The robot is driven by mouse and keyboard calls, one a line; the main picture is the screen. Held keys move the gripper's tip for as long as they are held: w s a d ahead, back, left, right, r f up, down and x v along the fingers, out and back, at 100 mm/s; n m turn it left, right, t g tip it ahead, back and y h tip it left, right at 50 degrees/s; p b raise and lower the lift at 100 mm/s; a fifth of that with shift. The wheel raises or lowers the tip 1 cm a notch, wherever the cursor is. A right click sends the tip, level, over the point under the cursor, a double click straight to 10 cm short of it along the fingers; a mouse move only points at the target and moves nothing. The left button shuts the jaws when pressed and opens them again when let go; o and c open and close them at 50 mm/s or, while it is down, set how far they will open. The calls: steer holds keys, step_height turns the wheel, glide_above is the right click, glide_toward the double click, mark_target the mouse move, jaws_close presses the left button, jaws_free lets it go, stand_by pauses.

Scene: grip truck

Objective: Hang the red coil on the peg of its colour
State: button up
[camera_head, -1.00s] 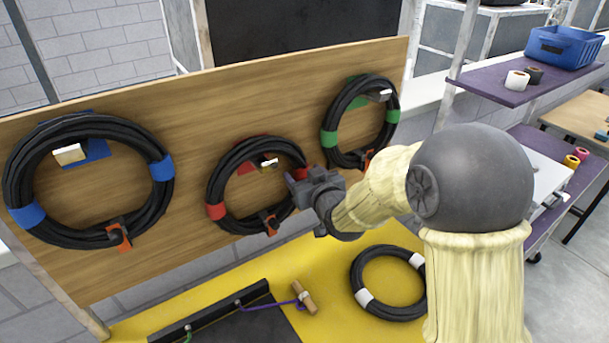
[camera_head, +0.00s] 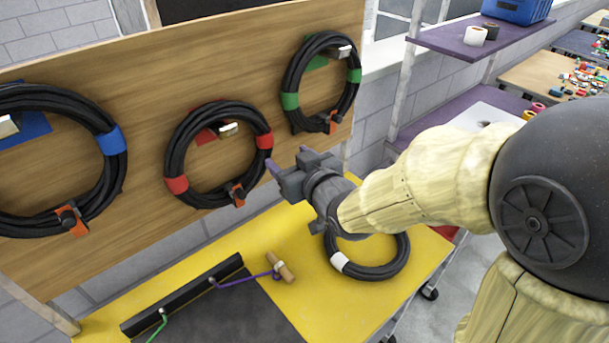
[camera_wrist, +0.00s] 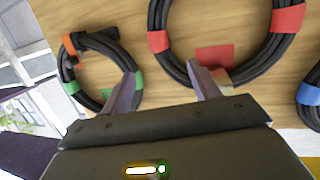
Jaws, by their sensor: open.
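The red coil (camera_head: 177,185), a black cable ring with red bands and an orange clip at its bottom, hangs on the wooden board between the blue and green coils. The peg (camera_head: 229,129) with the red patch (camera_head: 205,136) pokes through the ring, just under its top run. My gripper (camera_head: 288,158) is open and empty, to the right of the red coil and apart from it in the head view. In the wrist view the open fingers (camera_wrist: 165,87) point toward the board, and the red coil (camera_wrist: 158,41) shows beyond them; one finger partly hides the peg area.
The blue coil (camera_head: 112,142) hangs at left and the green coil (camera_head: 291,101) at right, each by its own coloured patch. A white-banded coil (camera_head: 338,261) lies on the yellow table (camera_head: 290,315), near a wooden-handled tool (camera_head: 281,267). A purple shelf (camera_head: 450,42) stands at right.

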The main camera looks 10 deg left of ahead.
steer(key=v, duration=0.5)
steer(key=shift+s+d+r+b, duration=0.1)
steer(key=shift+s+d+b, duration=0.1)
steer(key=shift+s+b, duration=0.1)
steer(key=w+d+f+m+g+h, duration=0.1)
steer(key=d+f+m+g+h, duration=0.25)
steer(key=d+f+h, duration=0.6)
steer(key=s+d+f+m+g, duration=0.2)
steer(key=s+d+f+g, duration=0.1)
steer(key=d, duration=0.4)
steer(key=s+d+f+m+g, duration=0.2)
steer(key=s+d+f+g, duration=0.1)
steer(key=s+d+f, duration=0.2)
steer(key=shift+s+d+m, duration=0.35)
steer(key=shift+s+d, duration=0.2)
steer(key=shift+d, duration=0.3)
